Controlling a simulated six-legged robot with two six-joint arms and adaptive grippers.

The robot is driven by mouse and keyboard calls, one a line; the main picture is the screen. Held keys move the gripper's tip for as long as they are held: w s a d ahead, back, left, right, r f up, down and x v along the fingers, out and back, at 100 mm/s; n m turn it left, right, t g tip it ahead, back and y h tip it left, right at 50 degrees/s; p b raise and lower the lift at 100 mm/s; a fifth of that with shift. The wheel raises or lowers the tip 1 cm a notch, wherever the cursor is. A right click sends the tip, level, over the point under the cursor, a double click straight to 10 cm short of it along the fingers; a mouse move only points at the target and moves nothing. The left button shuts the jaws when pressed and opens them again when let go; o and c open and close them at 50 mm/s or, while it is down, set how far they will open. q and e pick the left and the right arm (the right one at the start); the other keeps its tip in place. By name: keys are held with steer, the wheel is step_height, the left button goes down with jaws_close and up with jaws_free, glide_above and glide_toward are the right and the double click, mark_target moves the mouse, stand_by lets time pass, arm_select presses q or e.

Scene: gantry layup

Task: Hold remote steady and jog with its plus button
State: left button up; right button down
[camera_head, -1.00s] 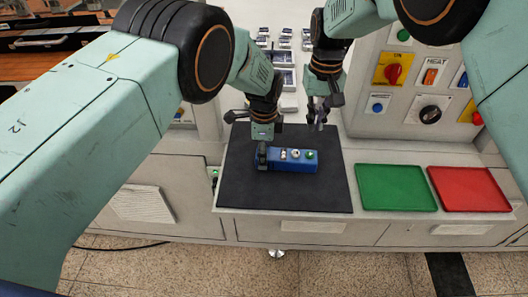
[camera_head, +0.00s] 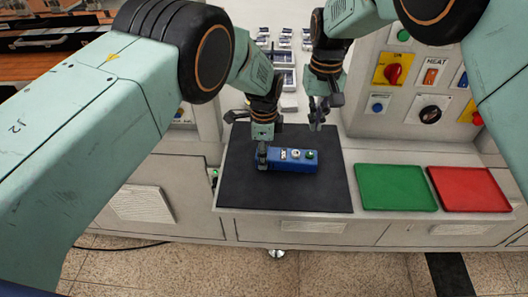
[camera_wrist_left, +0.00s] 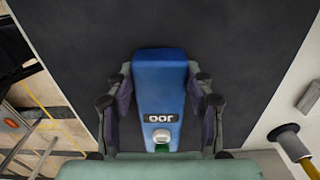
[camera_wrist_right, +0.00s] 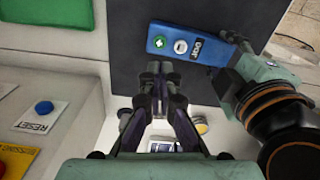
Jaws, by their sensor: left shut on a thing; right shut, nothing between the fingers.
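The blue remote (camera_head: 293,160) lies on the dark mat (camera_head: 290,192). In the right wrist view the remote (camera_wrist_right: 183,44) shows a green plus button (camera_wrist_right: 160,41), a white button (camera_wrist_right: 181,47) and a JOG label (camera_wrist_right: 196,50). My left gripper (camera_head: 262,160) is shut on the remote's left end; in the left wrist view its fingers clasp both sides of the remote (camera_wrist_left: 160,85). My right gripper (camera_head: 318,122) is shut and empty above the mat's back right part, behind and apart from the remote. In the right wrist view its fingertips (camera_wrist_right: 160,72) are together below the remote.
A green tray (camera_head: 396,188) and a red tray (camera_head: 469,189) lie right of the mat. A control panel with a red rotary switch (camera_head: 392,70) and a black knob (camera_head: 430,114) stands at the back right. The mat's front part is clear.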

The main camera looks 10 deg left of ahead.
stand_by(0.4)
steer(key=w+d+r+n+t+h, duration=0.1)
steer(key=w+d+n+t, duration=0.15)
steer(key=d, duration=0.35)
steer(key=w+d+n+t+h, duration=0.1)
steer(key=w+d+n+t, duration=0.15)
steer(key=d, duration=0.45)
steer(key=n+t+y, duration=0.2)
steer(key=n+y, duration=0.7)
steer(key=n, duration=0.2)
glide_above(312, 156)
steer(key=shift+f, duration=0.1)
steer(key=shift+f, duration=4.3)
steer(key=shift+f, duration=0.15)
